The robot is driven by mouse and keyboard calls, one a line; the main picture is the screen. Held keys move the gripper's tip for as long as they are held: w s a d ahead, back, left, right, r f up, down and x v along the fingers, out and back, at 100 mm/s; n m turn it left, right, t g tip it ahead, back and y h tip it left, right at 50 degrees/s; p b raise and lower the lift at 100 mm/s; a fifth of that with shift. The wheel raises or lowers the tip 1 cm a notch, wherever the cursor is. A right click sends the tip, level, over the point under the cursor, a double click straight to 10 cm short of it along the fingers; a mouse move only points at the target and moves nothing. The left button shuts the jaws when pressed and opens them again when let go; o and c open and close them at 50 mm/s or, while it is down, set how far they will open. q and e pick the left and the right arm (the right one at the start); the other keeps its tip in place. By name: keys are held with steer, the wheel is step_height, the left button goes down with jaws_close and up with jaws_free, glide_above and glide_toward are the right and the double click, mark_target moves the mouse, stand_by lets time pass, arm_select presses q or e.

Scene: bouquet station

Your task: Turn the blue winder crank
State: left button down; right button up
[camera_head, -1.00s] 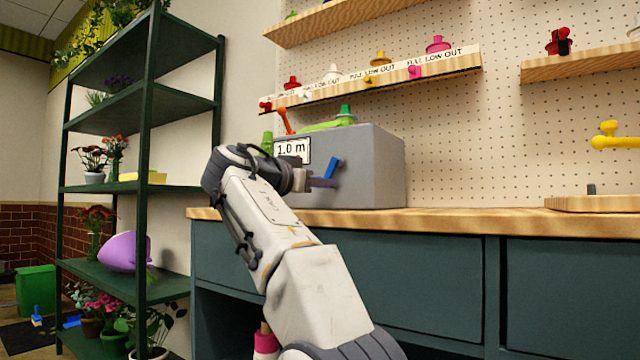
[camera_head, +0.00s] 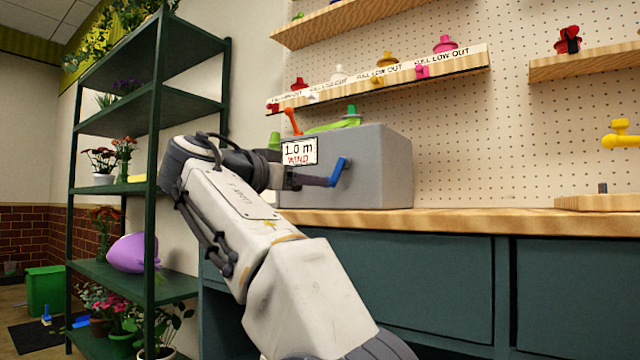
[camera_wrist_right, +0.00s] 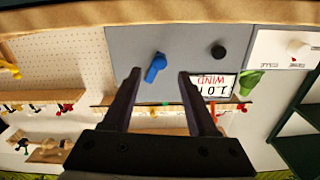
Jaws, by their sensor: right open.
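The blue winder crank (camera_head: 338,172) sits on the front of a grey box (camera_head: 385,170) on the workbench, its blue arm tilted. A white label (camera_head: 299,152) on the box reads "1.0 m" with red "WIND" under it. My right gripper (camera_head: 312,181) is just left of the crank in the head view, its dark fingers partly hidden by my arm. In the right wrist view, the crank (camera_wrist_right: 155,67) appears between the tips of my open right fingers (camera_wrist_right: 159,73); I cannot tell if they touch it. My left gripper is out of view.
A dark round knob (camera_wrist_right: 218,52) is also on the box front. Green items (camera_head: 335,124) and an orange lever (camera_head: 292,121) are on top of the box. A green shelf rack (camera_head: 150,190) with plants stands left.

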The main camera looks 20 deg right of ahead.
steer(key=shift+v, duration=1.55)
steer(key=s+a+f+n+g+y+p, duration=0.1)
steer(key=s+a+f+n+y+p, duration=0.1)
steer(key=a+f+n+y+p, duration=0.4)
steer(key=s+a+f+n+g+y+p, duration=0.15)
steer(key=f+n+y+p, duration=0.3)
steer(key=f+n, duration=0.45)
steer(key=s+f+n+g+y+p, duration=0.2)
steer(key=s+f+g+p, duration=0.45)
steer(key=s, duration=0.85)
steer(key=s+f+n+g+y+p, duration=0.2)
steer(key=s+f+y+p, duration=0.15)
steer(key=s+f, duration=0.8)
step_height(320, 180, up, 40)
steer(key=s+a+p, duration=0.1)
steer(key=s+p, duration=0.1)
steer(key=p, duration=3.6)
steer(key=shift+f+h, duration=0.15)
steer(key=shift+h, duration=0.25)
